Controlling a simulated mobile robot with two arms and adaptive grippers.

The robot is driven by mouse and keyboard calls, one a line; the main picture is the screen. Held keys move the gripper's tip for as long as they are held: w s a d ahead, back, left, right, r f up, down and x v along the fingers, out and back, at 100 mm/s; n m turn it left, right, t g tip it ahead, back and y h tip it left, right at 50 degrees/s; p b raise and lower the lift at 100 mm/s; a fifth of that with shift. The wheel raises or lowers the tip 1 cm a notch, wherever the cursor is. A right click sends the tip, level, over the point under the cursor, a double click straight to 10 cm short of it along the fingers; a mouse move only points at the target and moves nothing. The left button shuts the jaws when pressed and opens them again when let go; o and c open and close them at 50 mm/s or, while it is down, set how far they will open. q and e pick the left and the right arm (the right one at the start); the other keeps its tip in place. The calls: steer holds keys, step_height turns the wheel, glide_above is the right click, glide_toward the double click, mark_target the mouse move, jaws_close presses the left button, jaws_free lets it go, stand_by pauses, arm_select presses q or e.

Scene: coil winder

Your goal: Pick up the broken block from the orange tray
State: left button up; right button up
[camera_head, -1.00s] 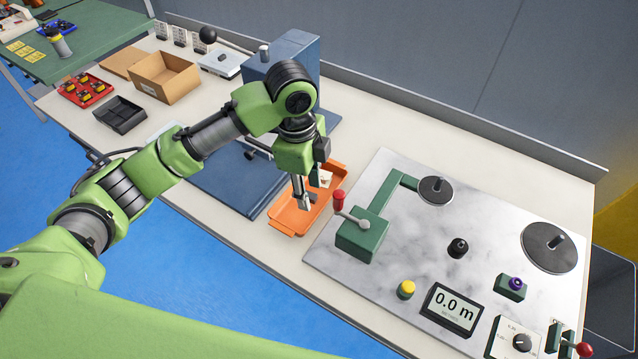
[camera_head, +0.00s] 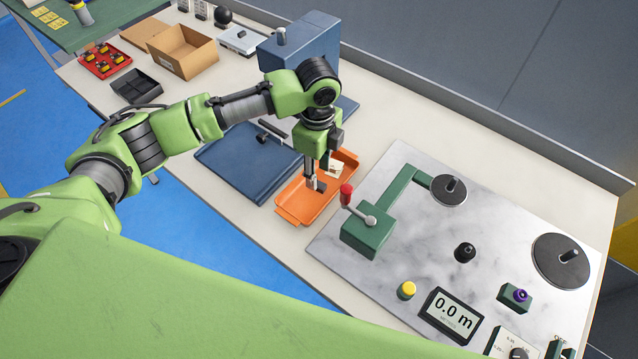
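The orange tray (camera_head: 291,213) lies on the bench between the blue machine and the marble-look panel. A small whitish block (camera_head: 336,168) lies in the far part of the tray; I cannot make out its damage. My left gripper (camera_head: 316,186) points down over the middle of the tray, just left of and nearer than the block. The block appears outside the fingers. The fingers are small and seen at an angle, so their opening is unclear. My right gripper is not in view.
The red-knobbed lever (camera_head: 347,192) on a green base stands close to the tray's right side. The blue machine (camera_head: 301,45) rises behind my arm. A cardboard box (camera_head: 184,52) and a black tray (camera_head: 137,87) stand at the left.

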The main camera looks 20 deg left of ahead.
mark_target(319, 184)
arm_select(q)
step_height(319, 184, down, 4)
steer(key=shift+d+f+p, duration=0.1)
steer(key=shift+p, duration=0.25)
jaws_close()
